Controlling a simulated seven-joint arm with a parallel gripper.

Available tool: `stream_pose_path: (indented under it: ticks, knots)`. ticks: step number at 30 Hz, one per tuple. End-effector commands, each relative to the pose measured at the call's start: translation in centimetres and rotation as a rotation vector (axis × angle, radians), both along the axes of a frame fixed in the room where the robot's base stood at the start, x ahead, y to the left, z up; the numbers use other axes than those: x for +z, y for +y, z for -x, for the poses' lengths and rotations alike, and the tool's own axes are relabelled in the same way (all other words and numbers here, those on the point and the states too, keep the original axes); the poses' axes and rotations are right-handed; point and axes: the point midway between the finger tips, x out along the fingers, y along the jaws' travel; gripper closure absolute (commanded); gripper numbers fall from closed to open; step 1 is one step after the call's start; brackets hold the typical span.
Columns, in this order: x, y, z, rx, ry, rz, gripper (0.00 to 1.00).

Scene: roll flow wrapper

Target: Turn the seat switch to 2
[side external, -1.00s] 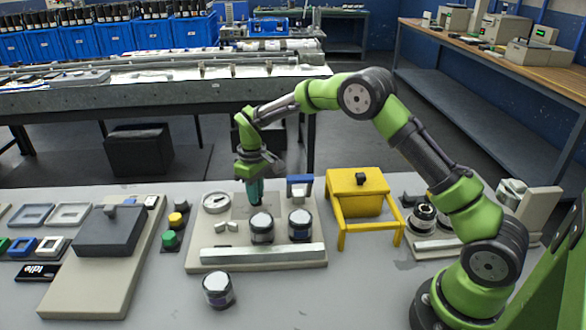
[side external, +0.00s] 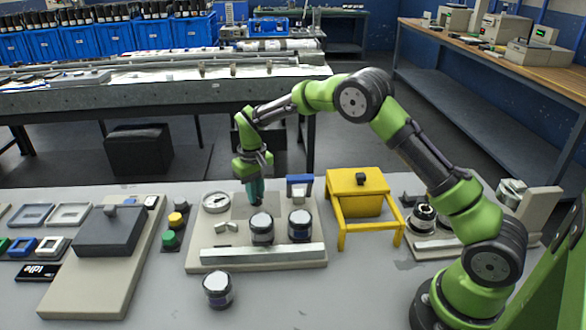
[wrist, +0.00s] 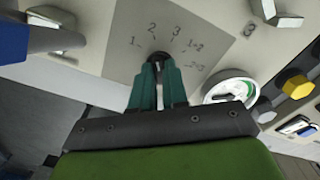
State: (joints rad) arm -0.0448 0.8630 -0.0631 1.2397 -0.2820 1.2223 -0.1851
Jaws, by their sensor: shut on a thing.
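The seat switch is a small dark knob (wrist: 159,58) on a grey plate (wrist: 118,55) printed with 1, 2 and 3, seen in the wrist view. My gripper (wrist: 158,75) has its teal fingertips closed around the knob. The fingers cover most of the knob, so where it points cannot be told. In the side view my gripper (side external: 256,195) points down at the plate (side external: 238,200), behind two dark jars with pale lids, and the knob is hidden.
The two jars (side external: 262,228) (side external: 300,225) stand close in front of my gripper. A round white dial (side external: 215,202) is to the left and a blue-topped block (side external: 299,186) to the right. A yellow stand (side external: 357,200) is further right.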

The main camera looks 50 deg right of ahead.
Motion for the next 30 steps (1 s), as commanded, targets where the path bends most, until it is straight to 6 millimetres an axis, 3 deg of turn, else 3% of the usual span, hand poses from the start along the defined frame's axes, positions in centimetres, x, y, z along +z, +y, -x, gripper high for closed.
stream_pose_path:
  ticks: [4,5,9,20,26,30]
  knots:
    - [0.0,0.0,0.1,0.000,0.002,0.000,1.00]
    - [0.0,0.0,0.1,0.000,0.002,0.000,0.83]
    - [0.0,0.0,0.0,0.001,0.002,0.000,0.62]
    - [0.4,0.0,0.0,0.002,0.000,-0.001,0.61]
    - [3.5,0.0,-0.1,0.001,-0.004,0.000,0.61]
    - [7.0,0.0,-0.1,0.001,-0.005,0.000,0.61]
